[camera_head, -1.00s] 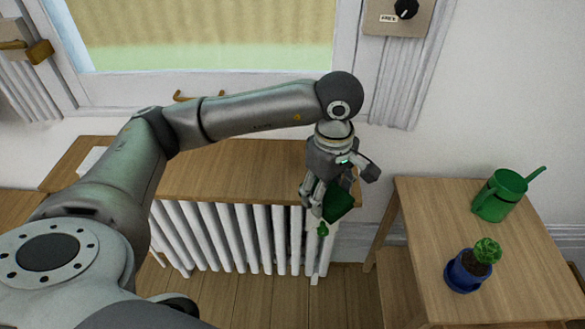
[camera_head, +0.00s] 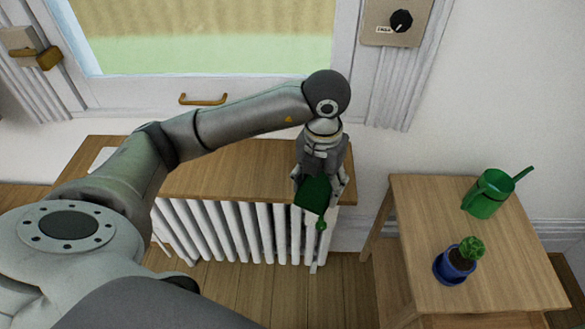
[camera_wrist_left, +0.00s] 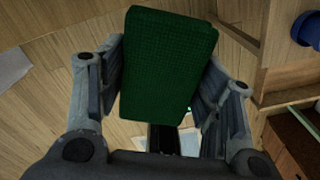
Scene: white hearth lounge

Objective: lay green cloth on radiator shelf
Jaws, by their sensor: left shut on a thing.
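A green cloth (camera_head: 313,194) is held in my left gripper (camera_head: 318,182), near the right end of the radiator shelf. In the left wrist view the cloth (camera_wrist_left: 166,65) is a folded dark green block between the two fingers of the gripper (camera_wrist_left: 160,90). The gripper is shut on it. The radiator shelf (camera_head: 240,165) is a wooden board on top of a white ribbed radiator (camera_head: 240,232). The cloth hangs at the shelf's front right edge in the head view; I cannot tell whether it touches the shelf. My right gripper is not in view.
A wooden side table (camera_head: 425,215) stands to the right with a green watering can (camera_head: 487,195) and a potted cactus (camera_head: 456,262). A window with a brass handle (camera_head: 203,99) is behind the shelf. The shelf's middle looks clear, partly under my left arm.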

